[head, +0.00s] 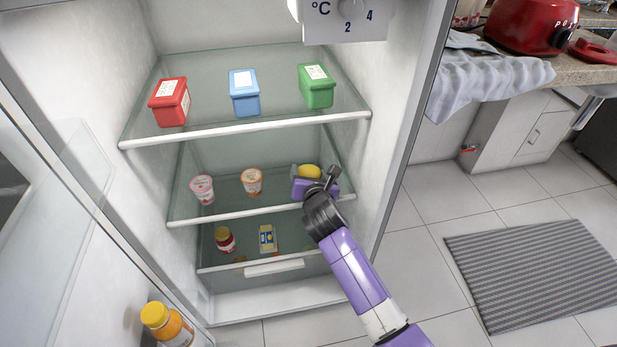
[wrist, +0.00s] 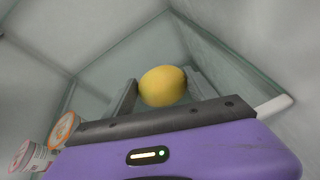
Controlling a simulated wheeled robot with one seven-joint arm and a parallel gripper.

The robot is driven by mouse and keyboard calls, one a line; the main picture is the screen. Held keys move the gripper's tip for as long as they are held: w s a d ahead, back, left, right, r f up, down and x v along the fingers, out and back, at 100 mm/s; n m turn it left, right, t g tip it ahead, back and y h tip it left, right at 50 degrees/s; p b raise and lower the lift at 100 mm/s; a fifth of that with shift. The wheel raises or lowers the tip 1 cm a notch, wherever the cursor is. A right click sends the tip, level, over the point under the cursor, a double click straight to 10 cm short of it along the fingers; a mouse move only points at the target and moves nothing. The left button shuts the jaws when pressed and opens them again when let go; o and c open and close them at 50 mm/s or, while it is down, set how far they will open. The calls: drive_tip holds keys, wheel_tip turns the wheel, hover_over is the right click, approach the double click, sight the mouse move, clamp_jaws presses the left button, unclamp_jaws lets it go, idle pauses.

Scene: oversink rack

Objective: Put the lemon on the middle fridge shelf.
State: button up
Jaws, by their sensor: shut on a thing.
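The yellow lemon (head: 310,171) is at the right side of the middle fridge shelf (head: 240,211) in the head view. It also shows in the wrist view (wrist: 163,86), between the two fingers. My gripper (head: 306,171) reaches into the fridge over the right part of that shelf and is shut on the lemon. Its fingers show in the wrist view (wrist: 160,92), one on each side of the lemon. I cannot tell whether the lemon touches the shelf glass. My gripper body hides part of the shelf's right front.
Two yogurt cups, one pink (head: 202,189) and one orange (head: 252,181), stand left on the middle shelf. Red (head: 170,102), blue (head: 244,93) and green (head: 317,86) boxes stand on the shelf above. A jar (head: 225,240) and a carton (head: 267,238) are below. The fridge wall is close right.

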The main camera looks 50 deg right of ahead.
drive_tip(key=o, duration=1.6)
drive_tip(key=s+a+r+m+t+y+p, duration=0.1)
drive_tip(key=s+a+m+y+p, duration=0.3)
drive_tip(key=s+a, duration=0.7)
drive_tip(key=s+a+r+m+t+y, duration=0.1)
drive_tip(key=s+a+m+y, duration=0.1)
drive_tip(key=s+a+m, duration=0.9)
drive_tip(key=s+a+r+m, duration=0.1)
drive_tip(key=s+r+m, duration=0.2)
drive_tip(key=s, duration=0.3)
drive_tip(key=s+a+r+m+t+y, duration=0.1)
drive_tip(key=s+r+m, duration=0.2)
drive_tip(key=s, duration=0.3)
drive_tip(key=s+a+r+m+t+y, duration=0.1)
drive_tip(key=s+r+m, duration=0.3)
drive_tip(key=s+r, duration=0.1)
drive_tip(key=shift+s+a+r, duration=0.1)
drive_tip(key=shift+s+a, duration=0.05)
drive_tip(key=shift+s, duration=0.4)
